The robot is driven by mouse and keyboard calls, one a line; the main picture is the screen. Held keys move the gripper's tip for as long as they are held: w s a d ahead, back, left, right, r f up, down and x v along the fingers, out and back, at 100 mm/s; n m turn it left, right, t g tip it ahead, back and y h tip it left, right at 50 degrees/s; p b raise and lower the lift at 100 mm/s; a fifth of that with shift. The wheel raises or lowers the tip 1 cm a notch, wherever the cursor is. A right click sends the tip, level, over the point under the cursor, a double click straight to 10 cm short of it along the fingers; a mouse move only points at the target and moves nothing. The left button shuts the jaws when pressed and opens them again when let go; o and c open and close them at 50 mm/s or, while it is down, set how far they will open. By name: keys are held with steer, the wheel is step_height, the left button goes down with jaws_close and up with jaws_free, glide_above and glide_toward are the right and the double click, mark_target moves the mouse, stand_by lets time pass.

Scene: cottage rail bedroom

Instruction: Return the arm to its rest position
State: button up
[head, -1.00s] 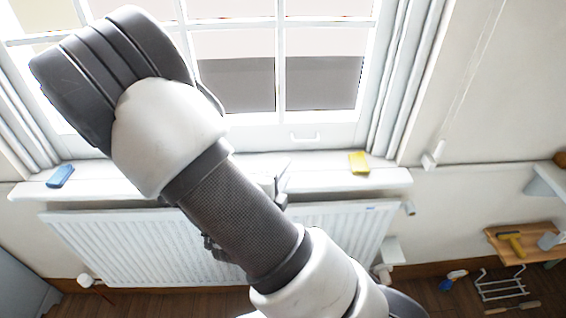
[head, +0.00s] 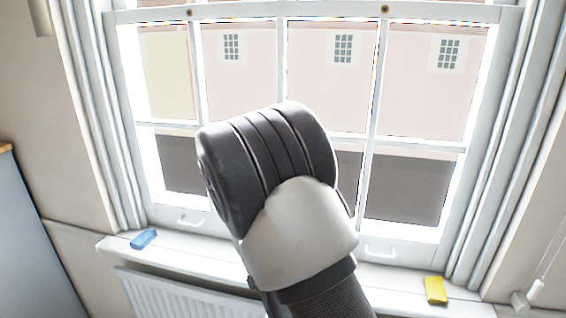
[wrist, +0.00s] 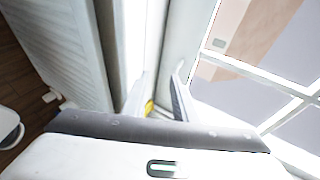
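My arm rises in front of the window in the head view, with its dark, ribbed joint in the middle. My gripper is out of sight there. In the wrist view my gripper (wrist: 158,98) shows its two thin fingers standing apart, with nothing held between them. A small yellow patch (wrist: 149,107) shows in the gap, beyond the fingers. It looks like the yellow block on the sill, seen from a distance.
The white windowsill (head: 205,262) carries a blue block (head: 143,239) at left and a yellow block (head: 436,290) at right. A white radiator (head: 165,297) is below. The sash window (head: 420,95) stands behind my arm. A grey-blue cabinet (head: 30,240) is at far left.

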steer(key=s+a+r+n+g+y+p, duration=0.1)
steer(key=a+r+n+y, duration=0.4)
steer(key=r, duration=0.3)
steer(key=a+r+n+g+y+p, duration=0.1)
steer(key=a+r+n+y+p, duration=0.1)
steer(key=a+r+n+y, duration=0.35)
steer(key=s+d+r+n+g+h, duration=0.1)
steer(key=s+d+r+n, duration=0.3)
steer(key=s+r+n, duration=0.2)
steer(key=s+d+r+n+g+h+p, duration=0.1)
steer(key=s+d+r+n+g+h, duration=0.1)
steer(key=s+d+r+n, duration=0.2)
steer(key=s+r+n, duration=0.3)
steer(key=s+r, duration=0.1)
steer(key=s, duration=0.3)
steer(key=shift+s+d, duration=0.15)
steer(key=shift+s, duration=0.15)
